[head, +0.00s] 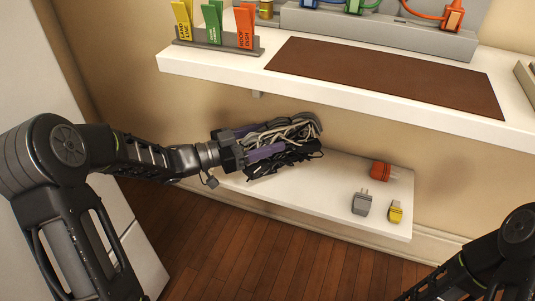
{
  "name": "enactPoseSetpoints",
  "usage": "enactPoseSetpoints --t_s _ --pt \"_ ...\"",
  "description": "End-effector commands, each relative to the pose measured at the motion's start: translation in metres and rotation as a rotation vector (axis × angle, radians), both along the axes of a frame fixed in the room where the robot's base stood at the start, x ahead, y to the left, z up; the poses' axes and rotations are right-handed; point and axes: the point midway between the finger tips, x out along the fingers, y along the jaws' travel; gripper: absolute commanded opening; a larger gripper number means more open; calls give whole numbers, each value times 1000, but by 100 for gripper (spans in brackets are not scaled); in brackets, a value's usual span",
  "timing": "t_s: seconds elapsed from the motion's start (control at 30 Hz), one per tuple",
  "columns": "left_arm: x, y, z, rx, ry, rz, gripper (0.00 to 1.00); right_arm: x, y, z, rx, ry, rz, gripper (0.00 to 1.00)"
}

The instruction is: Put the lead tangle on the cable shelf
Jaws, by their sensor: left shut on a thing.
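The lead tangle (292,131) is a bundle of grey and black cables. My left gripper (262,143), with purple on its fingers, is shut on it. The tangle is at the left part of the lower white shelf (342,168), below the upper shelf. I cannot tell whether it touches the lower shelf's surface. No label shows which shelf is the cable shelf. My right arm enters at the lower right corner, but its gripper is out of the picture.
A red plug (381,171), a grey plug (361,202) and a yellow plug (395,211) are on the lower shelf's right part. The upper shelf (215,66) overhangs it, with a brown mat (385,75), a rack of coloured tags (215,43) and a grey panel (400,36).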

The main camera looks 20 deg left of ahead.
Motion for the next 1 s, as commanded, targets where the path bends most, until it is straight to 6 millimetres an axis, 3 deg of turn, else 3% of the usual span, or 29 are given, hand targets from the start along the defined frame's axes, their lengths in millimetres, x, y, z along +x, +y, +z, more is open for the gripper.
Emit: enactPoseSetpoints --t_s 0.13,0.4,0.83,0.87,1.0 --pt "0 0 -6 -2 -1 -1 0 1 0 -4 0 -1 0 100" --pt "0 0 -47 -3 -1 -1 0 4 -1 -24 1 -6 -4 100" --pt "0 0 -51 -2 -3 -1 0 4 -1 -24 2 -6 -4 100" --pt "0 0 -53 0 0 0 66 4 -1 -24 2 -6 -4 100" --pt "0 0 -52 0 0 0 78 4 -1 -24 2 -6 -4 100"
